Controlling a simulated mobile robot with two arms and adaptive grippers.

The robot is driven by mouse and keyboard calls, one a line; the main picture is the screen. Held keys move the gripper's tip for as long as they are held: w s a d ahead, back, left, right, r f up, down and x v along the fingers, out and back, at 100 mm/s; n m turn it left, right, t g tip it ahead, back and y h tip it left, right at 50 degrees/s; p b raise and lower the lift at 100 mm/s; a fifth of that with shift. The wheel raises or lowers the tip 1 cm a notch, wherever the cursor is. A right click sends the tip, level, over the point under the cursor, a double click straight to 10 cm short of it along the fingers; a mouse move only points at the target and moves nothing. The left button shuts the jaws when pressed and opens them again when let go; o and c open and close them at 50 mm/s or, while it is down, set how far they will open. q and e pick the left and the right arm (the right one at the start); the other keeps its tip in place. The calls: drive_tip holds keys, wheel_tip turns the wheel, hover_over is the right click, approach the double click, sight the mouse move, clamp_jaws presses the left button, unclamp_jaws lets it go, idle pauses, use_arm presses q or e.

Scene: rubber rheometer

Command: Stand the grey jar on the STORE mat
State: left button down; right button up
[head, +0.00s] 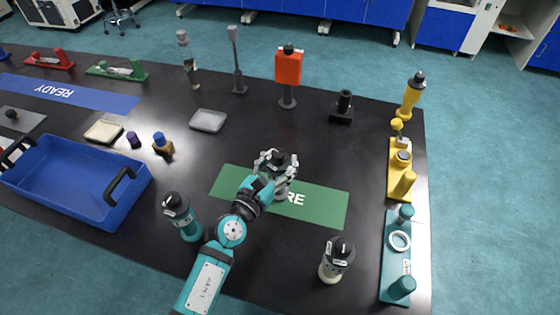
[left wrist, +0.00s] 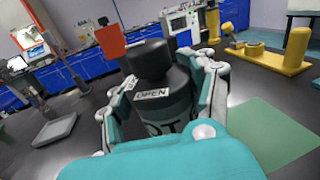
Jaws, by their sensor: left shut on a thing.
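The grey jar (head: 282,187), with a black cap, is in my left gripper (head: 274,168) over the middle of the green STORE mat (head: 325,203). The arm and gripper cover part of the mat's lettering. In the left wrist view the jar (left wrist: 165,108) is upright between the fingers (left wrist: 160,105), with an OPEN label below its cap. The fingers close on it from both sides. The mat (left wrist: 268,140) shows to the right there. The jar's base is largely hidden, so I cannot tell whether it touches the mat. My right gripper is not in view.
A teal jar (head: 184,220) stands left of my arm, and a cream jar (head: 336,264) stands near the front edge. A blue bin (head: 80,205) is at left. Yellow (head: 401,170) and teal (head: 395,260) fixtures line the right edge. The mat's right end is clear.

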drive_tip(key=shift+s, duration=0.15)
use_arm(q)
drive_tip(key=shift+f, duration=0.15)
drive_tip(key=c, duration=0.8)
unclamp_jaws()
drive_tip(key=o, duration=0.4)
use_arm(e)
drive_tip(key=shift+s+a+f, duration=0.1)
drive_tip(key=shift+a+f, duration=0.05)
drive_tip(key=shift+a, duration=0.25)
use_arm(q)
drive_tip(key=shift+r, duration=0.3)
drive_tip(key=shift+b+v, duration=0.75)
drive_tip(key=shift+v, duration=5.3)
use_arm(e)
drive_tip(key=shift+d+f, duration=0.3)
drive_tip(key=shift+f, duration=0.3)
